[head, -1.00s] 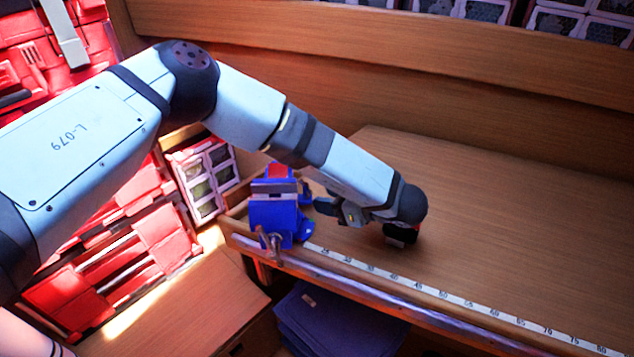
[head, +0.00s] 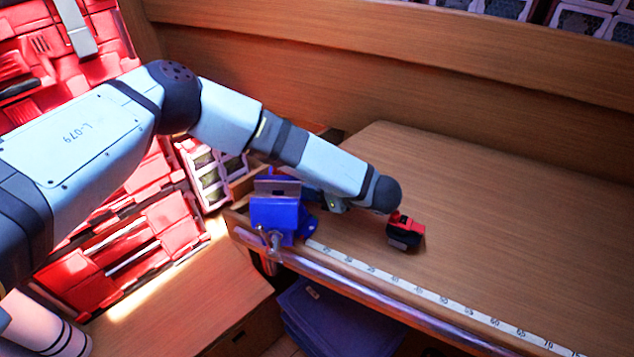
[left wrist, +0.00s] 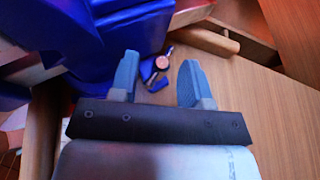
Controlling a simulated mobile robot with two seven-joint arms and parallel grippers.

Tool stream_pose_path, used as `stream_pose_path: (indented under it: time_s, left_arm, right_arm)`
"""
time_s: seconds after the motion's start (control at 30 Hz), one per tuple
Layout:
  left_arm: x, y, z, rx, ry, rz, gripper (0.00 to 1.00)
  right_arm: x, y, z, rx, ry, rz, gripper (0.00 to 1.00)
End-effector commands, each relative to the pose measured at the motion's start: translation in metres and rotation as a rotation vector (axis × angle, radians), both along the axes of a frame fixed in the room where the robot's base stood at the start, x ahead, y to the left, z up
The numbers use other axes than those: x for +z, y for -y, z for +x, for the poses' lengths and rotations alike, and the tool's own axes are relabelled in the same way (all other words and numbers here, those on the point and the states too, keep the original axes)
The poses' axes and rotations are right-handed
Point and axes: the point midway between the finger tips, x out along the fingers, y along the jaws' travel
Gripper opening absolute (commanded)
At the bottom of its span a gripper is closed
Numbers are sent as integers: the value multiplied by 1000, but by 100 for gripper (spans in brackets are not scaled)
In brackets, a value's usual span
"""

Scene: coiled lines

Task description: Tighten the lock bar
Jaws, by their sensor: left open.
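The blue bench vise (head: 275,215) stands at the left front corner of the wooden bench. It also shows in the left wrist view as large blue blocks (left wrist: 125,35). In that view a small metal bar with a round, reddish-centred head (left wrist: 161,64), which looks like the lock bar, sits at the vise's base. My left gripper (left wrist: 159,62) is open, with its two blue fingers on either side of the bar's head. I cannot tell whether they touch it. In the head view the gripper is mostly hidden behind the vise and my forearm. My right gripper is not in view.
A red and black tool (head: 405,231) lies on the bench just right of my left wrist. A measuring strip (head: 440,293) runs along the front edge. The bench to the right is clear. Red tool panels (head: 150,235) and drawers stand at the left.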

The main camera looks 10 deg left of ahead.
Motion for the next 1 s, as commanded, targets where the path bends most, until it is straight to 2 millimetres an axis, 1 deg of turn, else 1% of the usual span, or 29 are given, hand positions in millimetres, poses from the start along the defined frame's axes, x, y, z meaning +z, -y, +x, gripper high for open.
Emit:
stream_pose_path:
  time_s: [0.17,0.2,0.23,0.27,0.3,0.37,0.4,1.0]
  left_arm:
    - [0,0,0,0,0,0,43]
    - [0,0,0,0,0,0,39]
    - [0,0,0,0,0,0,32]
    - [0,0,0,0,0,0,25]
    - [0,0,0,0,1,0,16]
    - [0,0,0,0,1,0,2]
    - [0,0,0,0,1,0,0]
    - [0,0,0,0,0,1,0]
  right_arm:
    - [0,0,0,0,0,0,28]
    - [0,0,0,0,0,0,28]
    - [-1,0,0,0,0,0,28]
    - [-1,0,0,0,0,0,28]
    - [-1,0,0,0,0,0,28]
    - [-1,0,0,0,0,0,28]
    - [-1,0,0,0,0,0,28]
    - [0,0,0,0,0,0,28]
